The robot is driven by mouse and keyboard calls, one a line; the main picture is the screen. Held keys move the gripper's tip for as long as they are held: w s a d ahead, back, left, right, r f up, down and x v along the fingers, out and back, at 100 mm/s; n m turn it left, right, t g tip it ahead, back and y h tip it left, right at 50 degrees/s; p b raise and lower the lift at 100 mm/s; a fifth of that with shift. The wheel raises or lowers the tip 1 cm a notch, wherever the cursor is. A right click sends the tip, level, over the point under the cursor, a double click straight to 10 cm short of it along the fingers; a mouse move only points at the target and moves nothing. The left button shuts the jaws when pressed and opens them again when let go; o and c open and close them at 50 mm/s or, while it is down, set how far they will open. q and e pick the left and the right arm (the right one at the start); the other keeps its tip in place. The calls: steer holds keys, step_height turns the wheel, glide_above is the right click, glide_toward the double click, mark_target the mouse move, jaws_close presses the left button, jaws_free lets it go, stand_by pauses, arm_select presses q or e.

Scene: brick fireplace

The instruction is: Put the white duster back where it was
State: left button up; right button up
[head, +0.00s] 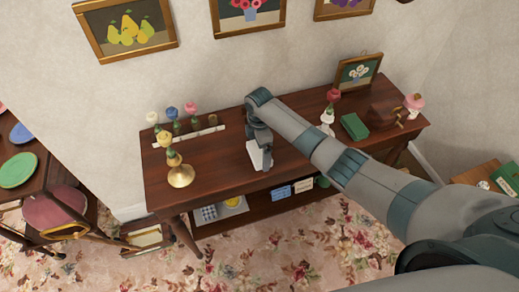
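A white, flower-like duster head (152,117) stands at the left end of a pale rack (198,136) at the back of the wooden table. A blue one (172,113) and a pink one (190,108) stand beside it. A yellowish-cream one (165,139) stands upright in a brass holder (181,176) in front of the rack. I cannot tell for certain which is the task's duster. My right gripper (260,158) points down over the middle of the table, right of the brass holder. Its fingers are too small to read, and I see nothing clearly held. My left gripper is not in view.
The dark wooden table (225,178) has free room around the gripper. To the right are a red flower in a white vase (327,118), a green box (355,126), a framed picture (358,71) and a pink-topped item (414,101). A chair (55,212) stands at left.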

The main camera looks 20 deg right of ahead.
mark_target(260, 151)
steer(key=shift+r, duration=0.15)
step_height(260, 151, up, 12)
steer(key=b, duration=0.4)
stand_by(0.4)
stand_by(0.7)
